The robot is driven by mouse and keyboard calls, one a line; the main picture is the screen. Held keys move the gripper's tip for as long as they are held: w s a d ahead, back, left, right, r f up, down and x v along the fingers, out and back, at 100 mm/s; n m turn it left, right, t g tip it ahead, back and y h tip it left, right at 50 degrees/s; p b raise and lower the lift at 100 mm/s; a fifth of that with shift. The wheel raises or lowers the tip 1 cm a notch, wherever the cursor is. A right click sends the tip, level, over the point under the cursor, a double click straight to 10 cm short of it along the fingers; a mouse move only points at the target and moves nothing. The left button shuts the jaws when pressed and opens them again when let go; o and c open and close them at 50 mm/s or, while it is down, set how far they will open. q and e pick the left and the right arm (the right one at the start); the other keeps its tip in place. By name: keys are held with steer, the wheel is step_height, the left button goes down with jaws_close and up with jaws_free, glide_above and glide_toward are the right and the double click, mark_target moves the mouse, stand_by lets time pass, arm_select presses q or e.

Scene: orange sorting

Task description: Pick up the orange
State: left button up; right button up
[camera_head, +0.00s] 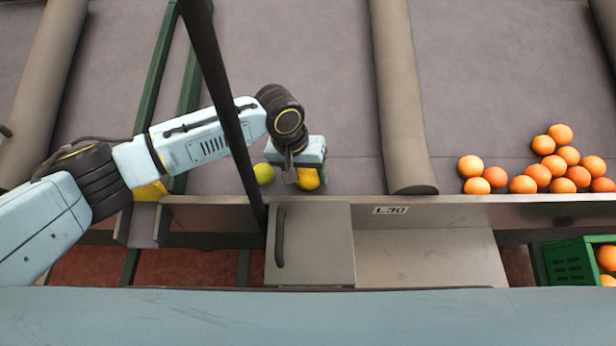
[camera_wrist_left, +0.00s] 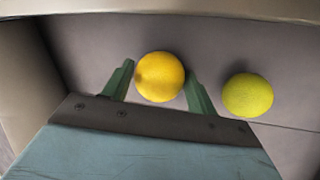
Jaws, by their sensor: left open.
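A yellow-orange fruit (camera_head: 308,179) lies on the grey belt surface near its front edge in the head view. In the left wrist view the same orange (camera_wrist_left: 160,77) sits between the two green fingers of my left gripper (camera_wrist_left: 158,90). The left gripper (camera_head: 300,178) is open around it, with a finger on each side; I cannot tell whether they touch it. A yellow-green fruit (camera_head: 264,174) lies just left of the gripper in the head view. It also shows right of the fingers in the wrist view (camera_wrist_left: 247,95). My right gripper is not in view.
Several oranges (camera_head: 543,172) lie in a group on the right lane. A padded grey divider (camera_head: 402,100) separates that lane from mine. A dark post (camera_head: 222,90) crosses in front of my arm. A green crate (camera_head: 568,265) with oranges stands lower right. A metal ledge (camera_head: 430,257) runs along the front.

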arm_select(q)
steer(key=shift+f, duration=0.1)
steer(key=c, duration=0.7)
